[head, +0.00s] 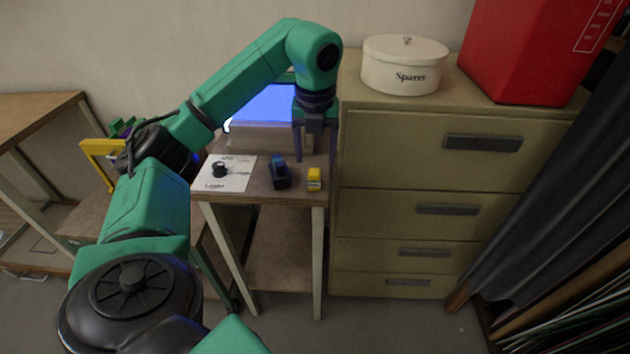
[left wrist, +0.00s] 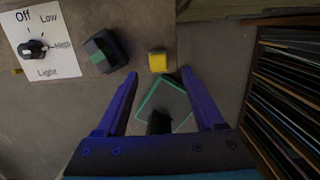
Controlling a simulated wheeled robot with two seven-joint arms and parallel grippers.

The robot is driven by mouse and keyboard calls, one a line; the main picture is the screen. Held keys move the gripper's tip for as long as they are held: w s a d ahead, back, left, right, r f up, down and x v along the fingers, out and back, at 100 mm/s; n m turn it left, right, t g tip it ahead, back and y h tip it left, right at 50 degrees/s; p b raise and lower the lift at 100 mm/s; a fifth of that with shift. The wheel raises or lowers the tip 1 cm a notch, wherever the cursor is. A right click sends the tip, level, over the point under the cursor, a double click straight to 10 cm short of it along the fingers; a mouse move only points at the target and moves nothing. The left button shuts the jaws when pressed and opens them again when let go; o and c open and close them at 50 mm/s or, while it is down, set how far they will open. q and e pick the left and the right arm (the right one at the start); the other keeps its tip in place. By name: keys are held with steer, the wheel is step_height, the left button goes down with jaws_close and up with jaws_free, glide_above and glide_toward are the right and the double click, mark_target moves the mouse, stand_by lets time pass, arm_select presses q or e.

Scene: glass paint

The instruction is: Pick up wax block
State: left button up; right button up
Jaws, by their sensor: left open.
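The wax block seems to be the small yellow block (head: 314,179) with a pale label, near the front right edge of the small table (head: 245,196). It also shows in the left wrist view (left wrist: 157,62), just beyond the fingertips and roughly centred between them. My left gripper (head: 316,152) is open and empty, reaching down over the table close to the block. Its two blue fingers also spread wide in the left wrist view (left wrist: 160,76). They appear apart from the block. My right gripper is not in view.
A dark object with a blue-green top (head: 279,173) stands just left of the block. Further left is a white sheet with a black knob (head: 219,169). A box with a lit blue screen (head: 268,105) stands behind. A drawer cabinet (head: 385,158) rises close on the right.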

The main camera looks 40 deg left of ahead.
mark_target(314, 172)
arm_select(q)
steer(key=f, duration=0.5)
steer(key=f+p, duration=0.1)
steer(key=f, duration=0.1)
steer(key=shift+w+a+f, duration=0.25)
steer(key=shift+a+f, duration=0.05)
steer(key=shift+a, duration=0.1)
jaws_close()
